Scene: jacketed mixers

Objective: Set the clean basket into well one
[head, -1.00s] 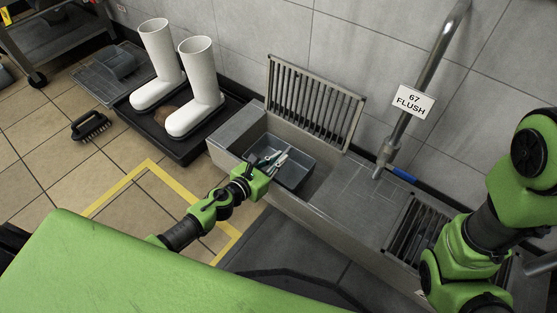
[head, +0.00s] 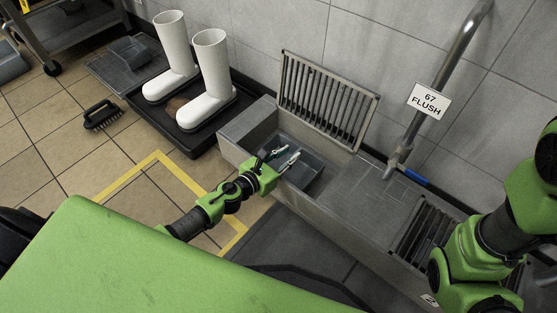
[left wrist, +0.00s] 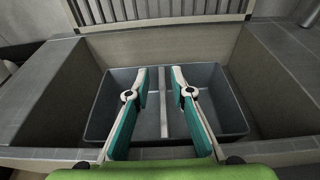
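The grey basket (head: 308,174) sits down inside the left, open well (head: 337,165) of the metal trough. It also shows in the left wrist view (left wrist: 230,110), looking level, with a thin pale divider across its middle. The well's own number does not show. My left gripper (head: 281,156) is over the basket's near side. In the left wrist view its two teal-padded fingers (left wrist: 161,76) stand apart with a gap between them, the divider showing below the gap. Whether they touch the divider is unclear. My right arm is at the right; its gripper is out of view.
A slatted grate (head: 325,100) stands raised behind the well. A second well at right has a dark grate (head: 422,228). A pipe with a "67 FLUSH" sign (head: 429,101) rises behind the trough. White boots (head: 207,80) stand in a black tray at left, near a brush (head: 103,115).

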